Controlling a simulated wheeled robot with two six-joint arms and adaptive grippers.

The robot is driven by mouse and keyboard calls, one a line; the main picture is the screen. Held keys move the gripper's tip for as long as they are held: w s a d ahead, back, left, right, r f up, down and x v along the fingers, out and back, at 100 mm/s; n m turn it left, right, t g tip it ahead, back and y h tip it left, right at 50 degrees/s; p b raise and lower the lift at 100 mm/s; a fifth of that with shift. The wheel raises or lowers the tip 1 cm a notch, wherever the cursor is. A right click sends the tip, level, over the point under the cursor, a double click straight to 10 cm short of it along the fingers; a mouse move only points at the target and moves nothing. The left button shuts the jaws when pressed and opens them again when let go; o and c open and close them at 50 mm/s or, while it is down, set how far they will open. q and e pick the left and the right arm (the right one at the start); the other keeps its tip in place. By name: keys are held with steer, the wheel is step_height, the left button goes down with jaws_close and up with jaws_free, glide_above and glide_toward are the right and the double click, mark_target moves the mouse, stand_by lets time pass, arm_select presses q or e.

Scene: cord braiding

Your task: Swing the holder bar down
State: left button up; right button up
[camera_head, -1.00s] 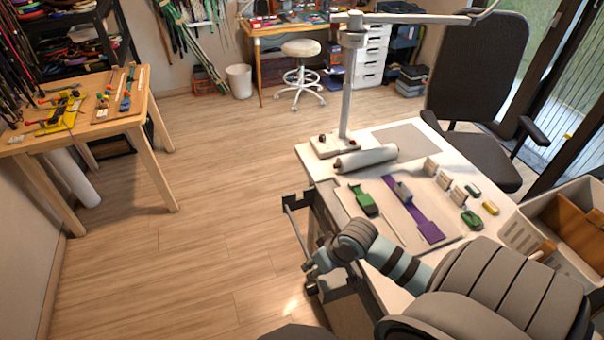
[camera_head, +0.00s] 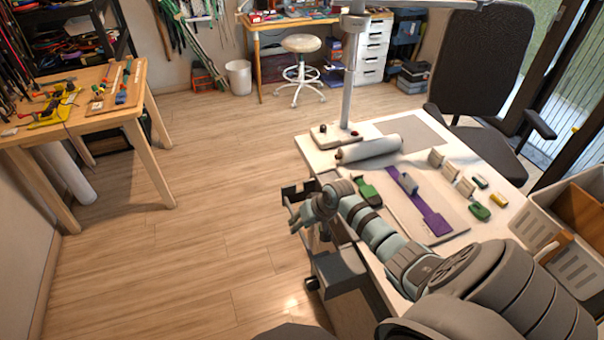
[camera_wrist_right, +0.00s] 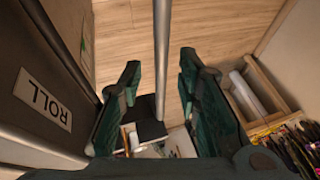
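The holder bar (camera_wrist_right: 162,40) is a straight grey metal rod. In the right wrist view it runs from the top edge down between the two dark green fingers of my right gripper (camera_wrist_right: 160,72). The fingers are spread, with a gap showing on both sides of the bar; I cannot tell how deep the bar sits between them. In the head view my right gripper (camera_head: 308,215) is at the left side of the white table, just below a dark bracket (camera_head: 295,190). The gripper and arm hide most of the bar there. My left gripper is not in view.
A dark panel with a ROLL label (camera_wrist_right: 44,100) is close on the left in the wrist view. The white table (camera_head: 312,150) holds a lamp stand (camera_head: 349,85), a white roll (camera_head: 370,152) and a purple strip (camera_head: 430,210). The floor left of the table is clear.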

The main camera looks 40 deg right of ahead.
steer(key=shift+c, duration=0.6)
jaws_close()
steer(key=shift+a, duration=0.1)
